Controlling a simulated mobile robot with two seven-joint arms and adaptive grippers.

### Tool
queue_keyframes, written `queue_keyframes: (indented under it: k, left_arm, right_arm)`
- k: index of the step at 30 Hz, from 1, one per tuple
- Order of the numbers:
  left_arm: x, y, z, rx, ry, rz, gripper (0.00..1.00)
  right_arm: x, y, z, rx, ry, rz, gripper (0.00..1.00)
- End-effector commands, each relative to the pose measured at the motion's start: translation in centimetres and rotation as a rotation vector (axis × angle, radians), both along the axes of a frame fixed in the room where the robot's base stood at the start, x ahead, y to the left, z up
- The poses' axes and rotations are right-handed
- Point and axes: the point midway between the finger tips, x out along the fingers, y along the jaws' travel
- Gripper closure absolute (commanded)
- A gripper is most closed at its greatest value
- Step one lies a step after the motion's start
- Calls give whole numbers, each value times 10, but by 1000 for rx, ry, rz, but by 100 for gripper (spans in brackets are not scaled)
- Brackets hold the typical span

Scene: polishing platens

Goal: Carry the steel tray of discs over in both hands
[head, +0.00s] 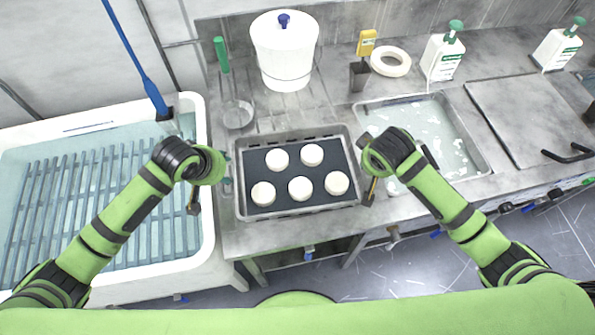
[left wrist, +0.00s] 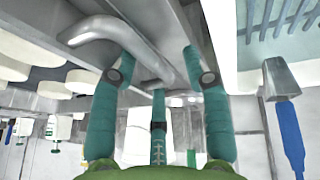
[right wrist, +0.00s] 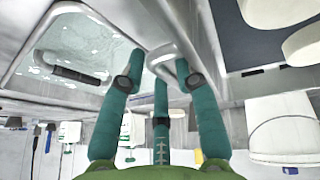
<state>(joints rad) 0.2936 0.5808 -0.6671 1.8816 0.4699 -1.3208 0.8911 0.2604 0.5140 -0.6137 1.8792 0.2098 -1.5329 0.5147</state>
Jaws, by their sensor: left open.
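The steel tray (head: 300,209) sits on the steel counter, with a dark lining and several round white discs (head: 300,188) lying in two rows. My left gripper (head: 228,177) is at the tray's left end, fingers open. In the left wrist view, a bent steel handle (left wrist: 95,29) reaches between its spread fingers (left wrist: 157,57). My right gripper (head: 366,160) is at the tray's right end, its fingers mostly hidden by the wrist in the head view. In the right wrist view, its fingers (right wrist: 160,62) stand apart around the other handle (right wrist: 185,66); no firm grip shows.
A white tub of water with a slatted rack (head: 80,200) stands left. A sink (head: 440,125) lies right of the tray. A flat steel lid (head: 525,115) is far right.

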Motion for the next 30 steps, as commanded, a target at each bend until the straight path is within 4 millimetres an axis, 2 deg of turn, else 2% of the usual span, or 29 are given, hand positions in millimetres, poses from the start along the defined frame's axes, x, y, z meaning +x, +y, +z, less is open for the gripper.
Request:
queue_keyframes:
  k: [4,12,14,15,16,30]
  left_arm:
    - [3,-1,-7,0,0,-1,53]
    - [3,-1,-8,1,0,-2,53]
    - [3,-1,-8,1,0,-2,77]
    - [3,-1,-8,1,0,-2,93]
    - [3,-1,-8,1,0,-2,100]
    - [5,-2,-2,-2,-6,0,100]
  right_arm:
    - [3,-1,-7,0,0,1,68]
    - [4,-1,-8,0,-2,1,68]
    - [4,-1,-8,0,-2,1,92]
    - [4,-1,-8,0,-2,1,100]
    - [4,-1,-8,0,-2,1,100]
    - [5,-1,-2,1,-6,1,100]
